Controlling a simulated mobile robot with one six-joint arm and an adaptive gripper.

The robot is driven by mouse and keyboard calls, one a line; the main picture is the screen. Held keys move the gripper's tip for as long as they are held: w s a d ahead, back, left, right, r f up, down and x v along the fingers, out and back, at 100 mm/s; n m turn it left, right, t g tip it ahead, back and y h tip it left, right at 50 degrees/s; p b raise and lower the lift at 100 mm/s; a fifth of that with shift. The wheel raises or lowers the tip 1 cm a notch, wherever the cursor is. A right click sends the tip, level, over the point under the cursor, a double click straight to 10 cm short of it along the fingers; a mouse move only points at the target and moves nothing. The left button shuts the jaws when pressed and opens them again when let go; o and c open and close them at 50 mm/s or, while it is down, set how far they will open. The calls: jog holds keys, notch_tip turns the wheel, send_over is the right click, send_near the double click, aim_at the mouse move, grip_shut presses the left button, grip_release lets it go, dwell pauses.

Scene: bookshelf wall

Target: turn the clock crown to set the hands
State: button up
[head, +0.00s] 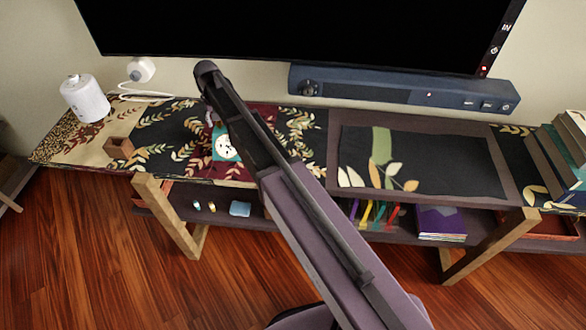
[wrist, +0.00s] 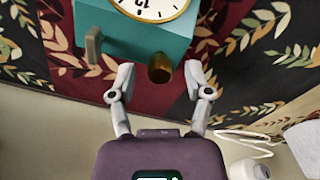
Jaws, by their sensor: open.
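The teal clock (wrist: 125,36) with a round white face (wrist: 150,4) stands on the patterned runner, partly cut off by the top of the wrist view. In the head view the clock (head: 222,146) shows beside my arm, which covers part of it. The brass crown (wrist: 160,68) sticks out of the clock's side facing my gripper. My gripper (wrist: 159,74) is open, with one finger on each side of the crown and a visible gap to both. A grey peg (wrist: 93,45) sits at the clock's left edge in the wrist view.
A white plug (head: 141,69) with a cable is on the wall behind. A dark soundbar (head: 400,90) lies under the television (head: 290,30).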

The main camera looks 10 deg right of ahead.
jog(key=n, duration=1)
notch_tip(320, 180, up, 14)
jog(key=p, duration=1.4)
jog(key=s+d+f+m+b, duration=0.3)
jog(key=s+d+f+b, duration=0.3)
jog(key=s+d, duration=0.1)
jog(key=s+d+f+m+b, duration=0.3)
jog(key=s+d+f+b, duration=0.4)
jog(key=s+d+f+m+b, duration=0.3)
jog(key=s+d+f+b, duration=0.3)
jog(key=s, duration=0.2)
jog(key=shift+d+f+m+b, duration=0.3)
jog(key=shift+d+f+b, duration=0.05)
jog(key=shift+d+f, duration=0.05)
dwell(0.5)
dwell(0.3)
jog(key=s+d+m, duration=0.1)
jog(key=s+d, duration=0.1)
jog(key=s, duration=0.2)
notch_tip(320, 180, up, 15)
jog(key=p, duration=1.5)
jog(key=shift+m, duration=0.3)
